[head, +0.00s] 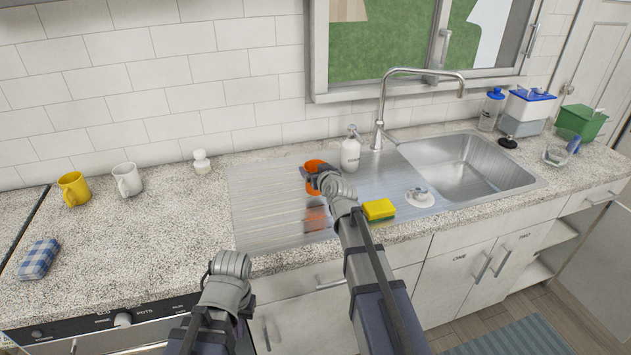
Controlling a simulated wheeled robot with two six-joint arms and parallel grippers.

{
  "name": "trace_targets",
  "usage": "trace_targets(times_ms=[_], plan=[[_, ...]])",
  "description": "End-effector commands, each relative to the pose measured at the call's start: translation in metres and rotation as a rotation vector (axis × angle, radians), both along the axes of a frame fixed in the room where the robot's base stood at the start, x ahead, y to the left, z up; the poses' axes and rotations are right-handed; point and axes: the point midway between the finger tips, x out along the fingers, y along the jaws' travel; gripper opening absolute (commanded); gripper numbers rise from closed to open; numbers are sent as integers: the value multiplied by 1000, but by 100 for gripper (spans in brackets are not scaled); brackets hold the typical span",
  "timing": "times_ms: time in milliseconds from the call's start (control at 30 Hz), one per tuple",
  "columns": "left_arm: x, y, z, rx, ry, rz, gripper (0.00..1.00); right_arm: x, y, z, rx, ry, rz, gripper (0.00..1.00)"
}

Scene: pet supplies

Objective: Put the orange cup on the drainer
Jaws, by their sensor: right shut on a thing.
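The orange cup (312,167) is above or on the ribbed metal drainer (265,206), left of the soap bottle. Its reflection shows on the metal below it, and I cannot tell whether its base touches. My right gripper (322,178) is shut on the cup and hides part of its right side. My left gripper (230,268) is low in front of the counter edge, away from the cup. Its fingers are hidden behind its wrist, so its opening does not show.
A white soap bottle (350,153) and the tap (380,110) stand behind the drainer. A yellow sponge (379,209) and a white round holder (420,198) are to the right, before the sink basin (470,168). Yellow (74,190) and white (127,180) mugs stand left. The drainer's left part is clear.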

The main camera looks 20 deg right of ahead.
Motion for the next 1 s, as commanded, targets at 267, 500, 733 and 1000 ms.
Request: trace_targets(times_ms=[267, 500, 733, 1000], plan=[[0, 0, -32, 0, 0, 0, 0, 0, 0, -32, 0, 0, 0, 30], [0, 0, -29, 0, 0, 0, 0, 0, 0, -29, 0, 0, 0, 30], [0, 0, -32, 0, 0, 0, 0, 0, 0, -32, 0, 0, 0, 92], [0, 0, -32, 0, 0, 0, 0, 0, 0, -32, 0, 0, 0, 100]])
